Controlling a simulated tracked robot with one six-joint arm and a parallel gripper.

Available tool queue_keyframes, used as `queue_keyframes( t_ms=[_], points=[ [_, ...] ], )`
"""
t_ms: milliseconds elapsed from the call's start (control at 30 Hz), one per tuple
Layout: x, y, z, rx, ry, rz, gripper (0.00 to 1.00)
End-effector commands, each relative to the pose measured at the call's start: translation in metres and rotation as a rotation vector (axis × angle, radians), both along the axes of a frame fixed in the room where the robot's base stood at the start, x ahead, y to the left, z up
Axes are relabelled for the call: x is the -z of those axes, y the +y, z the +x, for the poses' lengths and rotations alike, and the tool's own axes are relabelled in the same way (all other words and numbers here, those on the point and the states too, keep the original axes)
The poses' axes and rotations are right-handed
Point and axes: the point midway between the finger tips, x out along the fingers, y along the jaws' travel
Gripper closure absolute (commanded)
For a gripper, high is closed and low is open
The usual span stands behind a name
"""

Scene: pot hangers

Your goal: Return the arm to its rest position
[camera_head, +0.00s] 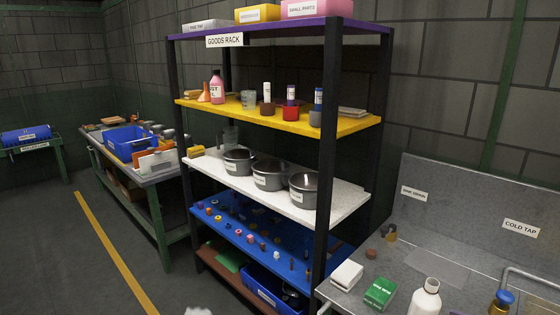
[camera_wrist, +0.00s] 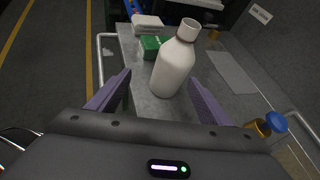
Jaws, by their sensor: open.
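My gripper (camera_wrist: 160,92) shows in the wrist view with its two purple fingers spread apart and nothing held. Beyond the fingers, a white bottle (camera_wrist: 173,68) stands upright on the grey sink counter, seen between them; I cannot tell its exact distance. The bottle also shows at the lower right of the head view (camera_head: 425,299). My gripper and arm are not clearly visible in the head view.
A goods rack (camera_head: 327,150) holds several grey pots (camera_head: 268,177) on its white shelf. On the counter (camera_head: 345,298) are a green box (camera_head: 380,292), a white block (camera_head: 347,274) and a tap (camera_head: 530,280). A workbench (camera_head: 155,178) stands left. The floor (camera_head: 90,270) there looks clear.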

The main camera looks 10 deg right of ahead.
Motion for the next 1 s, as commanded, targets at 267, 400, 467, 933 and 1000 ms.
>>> queue_keyframes(
  t_ms=[267,400,467,933,1000],
  points=[
    [0.021,0.053,-0.031,-0.357,0.131,-0.265,0.27],
    [0.022,0.086,-0.043,-0.601,0.181,-0.440,0.27],
    [0.021,0.100,-0.047,-0.713,0.197,-0.523,0.27],
    [-0.008,0.164,-0.074,-1.452,0.238,-1.133,0.27],
    [-0.015,0.170,-0.075,-1.537,0.233,-1.217,0.27]
  ],
)
